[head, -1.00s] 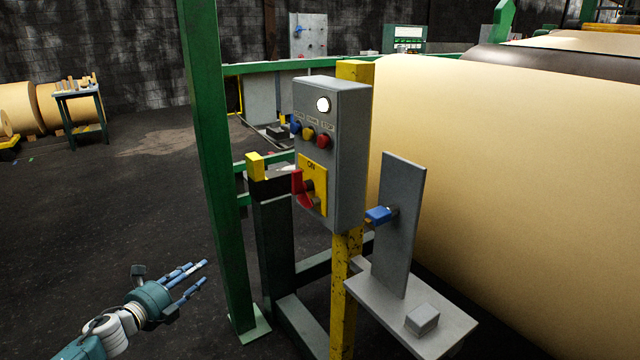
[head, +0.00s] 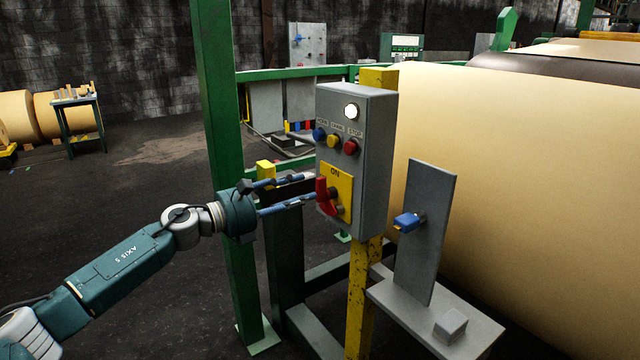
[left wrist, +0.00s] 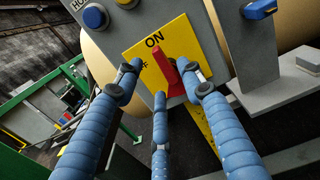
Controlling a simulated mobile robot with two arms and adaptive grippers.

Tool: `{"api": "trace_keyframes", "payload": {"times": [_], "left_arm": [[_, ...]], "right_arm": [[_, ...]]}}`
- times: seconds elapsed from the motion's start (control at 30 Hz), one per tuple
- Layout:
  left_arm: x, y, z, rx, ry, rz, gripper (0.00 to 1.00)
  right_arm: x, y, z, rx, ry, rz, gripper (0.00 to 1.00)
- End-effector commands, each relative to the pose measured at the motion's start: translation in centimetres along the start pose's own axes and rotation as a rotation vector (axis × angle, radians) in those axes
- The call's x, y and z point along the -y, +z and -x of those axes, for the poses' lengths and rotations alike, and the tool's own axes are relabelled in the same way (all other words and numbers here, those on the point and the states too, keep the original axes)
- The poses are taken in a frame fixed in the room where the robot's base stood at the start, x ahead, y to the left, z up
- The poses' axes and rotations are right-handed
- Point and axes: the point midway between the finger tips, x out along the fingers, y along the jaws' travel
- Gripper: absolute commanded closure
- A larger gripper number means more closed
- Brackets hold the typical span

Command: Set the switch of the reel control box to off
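The reel control box (head: 355,150) is grey and stands on a yellow post. Its yellow plate (head: 346,179) bears the red switch handle (head: 327,204) below the word ON. In the left wrist view the red handle (left wrist: 172,75) stands roughly upright, its upper end just under ON. A partly hidden label ending in F is left of it. My left gripper (head: 308,188) is at the plate with its fingers spread. In the wrist view the fingertips (left wrist: 164,92) lie on both sides of the handle and below it; I cannot tell whether they touch. My right gripper is not in view.
Blue, yellow and red buttons (head: 335,141) and a lit white lamp (head: 351,111) sit above the plate. A green post (head: 215,150) stands close behind my left arm. A grey bracket with a blue knob (head: 408,221) is at right, before the large cream roll (head: 520,190).

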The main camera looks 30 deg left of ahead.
Motion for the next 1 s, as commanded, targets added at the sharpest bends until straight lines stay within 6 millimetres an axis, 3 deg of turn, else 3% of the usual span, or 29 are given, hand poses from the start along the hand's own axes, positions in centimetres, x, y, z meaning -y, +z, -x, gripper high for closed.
{"api": "trace_keyframes", "payload": {"times": [0.43,0.87,0.9,1.0], "left_arm": [[0.0,0.4,-5.4,0.003,0.001,0.001,0.61],[0.1,0.0,-6.4,-0.001,-0.001,-0.001,0.61],[0.1,0.0,-6.4,-0.001,-0.001,-0.001,0.63],[0.1,0.0,-6.4,-0.001,-0.001,-0.001,0.83]], "right_arm": [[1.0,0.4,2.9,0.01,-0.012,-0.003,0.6],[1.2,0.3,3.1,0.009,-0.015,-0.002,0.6],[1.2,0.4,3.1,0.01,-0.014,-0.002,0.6],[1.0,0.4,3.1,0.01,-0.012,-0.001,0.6]]}}
